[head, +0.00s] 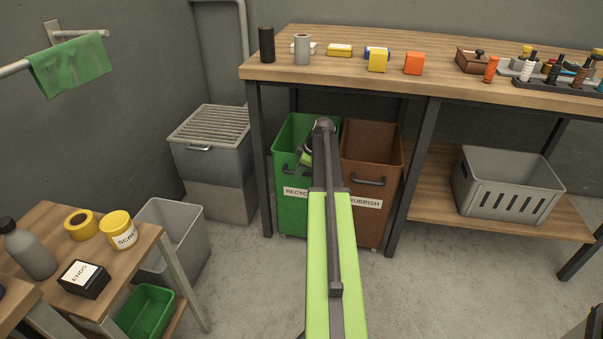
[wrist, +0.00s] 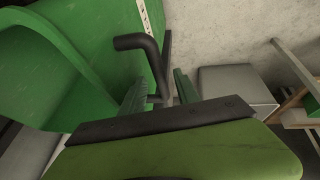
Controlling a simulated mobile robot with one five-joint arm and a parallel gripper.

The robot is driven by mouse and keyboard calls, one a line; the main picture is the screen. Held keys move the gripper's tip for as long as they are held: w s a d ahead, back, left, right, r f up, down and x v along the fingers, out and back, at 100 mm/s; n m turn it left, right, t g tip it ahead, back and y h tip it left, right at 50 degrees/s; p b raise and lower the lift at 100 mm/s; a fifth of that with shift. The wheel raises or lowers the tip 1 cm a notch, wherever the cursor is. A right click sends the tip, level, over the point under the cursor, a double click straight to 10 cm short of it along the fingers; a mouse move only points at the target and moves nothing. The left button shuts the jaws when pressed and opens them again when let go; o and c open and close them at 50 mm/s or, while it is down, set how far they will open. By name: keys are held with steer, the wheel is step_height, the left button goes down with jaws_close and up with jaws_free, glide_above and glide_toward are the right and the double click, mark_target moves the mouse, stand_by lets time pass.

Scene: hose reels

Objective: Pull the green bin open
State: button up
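The green bin (head: 290,215), with a label partly reading "RECYC", stands under the workbench, left of a brown bin. Its open top faces up, and my arm covers part of its right side. Its green wall also shows in the wrist view (wrist: 60,75). The dark bent handle (wrist: 138,42) stands out from that wall. My gripper (wrist: 162,82) is at the handle, with one green finger on each side of the handle's near part. The fingers look apart, with gaps beside the bar. In the head view my gripper (head: 305,158) is in front of the bin's upper front.
The brown bin (head: 368,225), labelled "RUBBISH", stands close on the right. A bench leg (head: 259,160) is just left of the green bin. A grey slatted-lid box (head: 215,150) stands further left. Floor in front (head: 265,285) is clear.

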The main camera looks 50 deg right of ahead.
steer(key=shift+c, duration=0.4)
jaws_close()
steer(key=shift+d, duration=0.1)
stand_by(0.8)
